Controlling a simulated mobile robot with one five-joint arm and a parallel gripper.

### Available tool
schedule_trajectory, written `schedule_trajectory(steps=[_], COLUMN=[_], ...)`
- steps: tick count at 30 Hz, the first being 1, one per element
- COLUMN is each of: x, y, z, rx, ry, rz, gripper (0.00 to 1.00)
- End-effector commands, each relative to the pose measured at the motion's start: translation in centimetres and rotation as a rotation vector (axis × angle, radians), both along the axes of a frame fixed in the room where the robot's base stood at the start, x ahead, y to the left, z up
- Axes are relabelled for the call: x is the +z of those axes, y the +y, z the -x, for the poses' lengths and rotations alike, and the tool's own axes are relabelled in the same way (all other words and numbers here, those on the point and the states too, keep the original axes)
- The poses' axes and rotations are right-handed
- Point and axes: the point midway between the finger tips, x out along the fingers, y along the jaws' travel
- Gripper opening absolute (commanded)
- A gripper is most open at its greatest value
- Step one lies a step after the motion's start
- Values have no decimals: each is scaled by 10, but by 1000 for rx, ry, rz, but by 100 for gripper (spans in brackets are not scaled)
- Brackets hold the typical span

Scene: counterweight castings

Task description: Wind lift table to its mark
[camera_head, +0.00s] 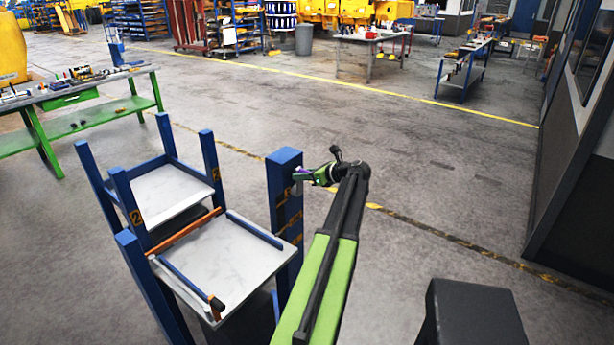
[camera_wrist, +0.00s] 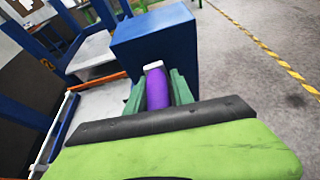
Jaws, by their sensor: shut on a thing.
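My gripper (camera_head: 306,175) is at the side of a blue column (camera_head: 284,215) beside the lift table. In the wrist view my gripper (camera_wrist: 158,92) has its green fingers shut around a purple handle (camera_wrist: 156,86) with a pale end, close against the blue column (camera_wrist: 155,42). The lift table has a pale grey top (camera_head: 232,258) with blue side rails and an orange bar (camera_head: 183,231) along its far edge. The top also shows in part at the left of the wrist view (camera_wrist: 95,103). I cannot make out the height mark.
Behind the table stands a blue-posted frame with a second pale shelf (camera_head: 172,193), its post labelled 2. A green workbench (camera_head: 85,98) with tools is at the left. A black box (camera_head: 470,315) is at the lower right. The floor right of my arm is mostly clear.

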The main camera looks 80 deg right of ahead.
Motion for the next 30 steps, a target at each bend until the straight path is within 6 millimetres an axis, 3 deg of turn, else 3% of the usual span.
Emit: schedule_trajectory(steps=[15,16,19,30], x=[0,0,0,4], y=[1,0,0,2], z=[-4,-4,-4,1], rx=[7,7,6,4], ry=[-1,-1,-1,0], rz=[2,2,2,3], gripper=[0,32,45,47])
